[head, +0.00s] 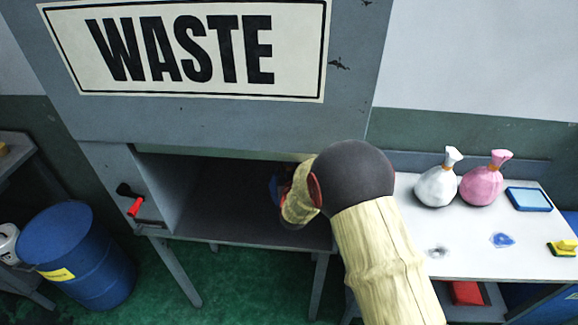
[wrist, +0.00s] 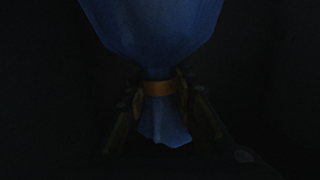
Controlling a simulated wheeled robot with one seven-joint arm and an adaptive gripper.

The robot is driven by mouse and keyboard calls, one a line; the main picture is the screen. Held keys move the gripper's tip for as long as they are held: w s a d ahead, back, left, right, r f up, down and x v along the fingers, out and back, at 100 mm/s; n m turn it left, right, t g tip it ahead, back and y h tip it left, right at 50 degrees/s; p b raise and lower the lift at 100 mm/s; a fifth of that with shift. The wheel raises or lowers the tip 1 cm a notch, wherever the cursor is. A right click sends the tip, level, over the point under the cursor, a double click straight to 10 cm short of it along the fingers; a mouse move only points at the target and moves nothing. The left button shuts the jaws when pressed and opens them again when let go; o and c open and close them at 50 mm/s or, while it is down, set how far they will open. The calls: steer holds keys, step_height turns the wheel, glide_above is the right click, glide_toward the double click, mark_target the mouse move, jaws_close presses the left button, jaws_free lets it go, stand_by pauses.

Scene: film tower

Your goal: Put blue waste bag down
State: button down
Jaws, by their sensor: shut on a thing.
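The blue waste bag (wrist: 152,35) hangs in the dark wrist view, with an orange tie (wrist: 158,88) around its neck. My gripper (wrist: 160,95) is shut on the neck of the bag, one finger on each side. In the head view a small patch of the blue bag (head: 274,187) shows inside the open waste chute (head: 215,195), beside my wrist. My arm hides the rest of the bag and the gripper there. I cannot tell whether the bag touches the chute floor.
A white bag (head: 436,188) and a pink bag (head: 482,185) stand on the white table (head: 465,225) at right. A blue tray (head: 528,199), a blue patch (head: 502,240) and a yellow sponge (head: 563,247) are there too. A red-handled lever (head: 135,205) is left of the opening. A blue barrel (head: 78,255) stands at left.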

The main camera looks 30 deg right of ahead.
steer(key=shift+w+d, duration=0.1)
steer(key=shift+w, duration=0.05)
steer(key=c, duration=1.5)
jaws_free()
steer(key=shift+f, duration=0.1)
steer(key=shift+c, duration=0.2)
steer(key=shift+o, duration=0.4)
